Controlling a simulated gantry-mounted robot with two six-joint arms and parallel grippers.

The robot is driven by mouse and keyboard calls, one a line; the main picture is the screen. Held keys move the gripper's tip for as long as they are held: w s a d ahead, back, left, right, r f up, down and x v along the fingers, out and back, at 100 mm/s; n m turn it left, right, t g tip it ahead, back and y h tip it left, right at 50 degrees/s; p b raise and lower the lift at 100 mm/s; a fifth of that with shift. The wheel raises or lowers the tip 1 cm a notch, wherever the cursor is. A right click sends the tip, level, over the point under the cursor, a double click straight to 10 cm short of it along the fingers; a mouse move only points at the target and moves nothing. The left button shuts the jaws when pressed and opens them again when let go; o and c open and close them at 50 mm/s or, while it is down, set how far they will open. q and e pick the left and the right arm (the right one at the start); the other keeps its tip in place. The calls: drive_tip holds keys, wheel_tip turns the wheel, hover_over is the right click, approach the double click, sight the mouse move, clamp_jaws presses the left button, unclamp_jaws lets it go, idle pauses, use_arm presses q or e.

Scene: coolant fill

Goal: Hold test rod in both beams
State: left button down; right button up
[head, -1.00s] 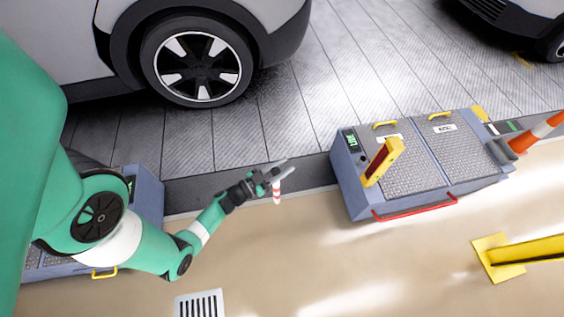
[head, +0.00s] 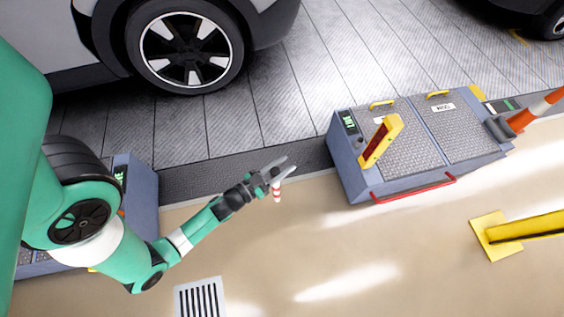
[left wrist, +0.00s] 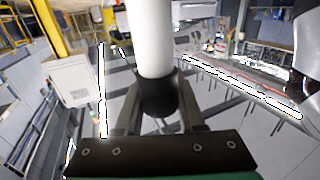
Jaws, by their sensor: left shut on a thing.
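My left gripper (head: 280,174) is shut on the test rod (head: 277,192), a short red-and-white striped rod whose striped part hangs below the fingers over the beige floor. In the left wrist view the rod (left wrist: 150,40) is a white shaft with a dark grip between my fingers (left wrist: 158,112). A yellow post with a dark red face (head: 381,141), which looks like a beam unit, stands tilted on the blue-grey cabinet to the right. The rod is clearly apart from it, to its left. I cannot make out a second beam unit. My right gripper is out of view.
The blue-grey cabinet (head: 368,181) has a small green display, yellow handles and a red front rail. A car wheel (head: 185,48) stands behind. Floor between gripper and cabinet is clear.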

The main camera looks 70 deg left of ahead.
use_arm(q)
wheel_tip(320, 180, up, 13)
drive_tip(key=d+p, duration=0.2)
drive_tip(key=p, duration=0.5)
drive_tip(key=a+f+p, duration=0.1)
drive_tip(key=a+p, duration=0.8)
drive_tip(key=a, duration=0.3)
drive_tip(key=shift+w, duration=0.2)
idle(2.2)
idle(0.9)
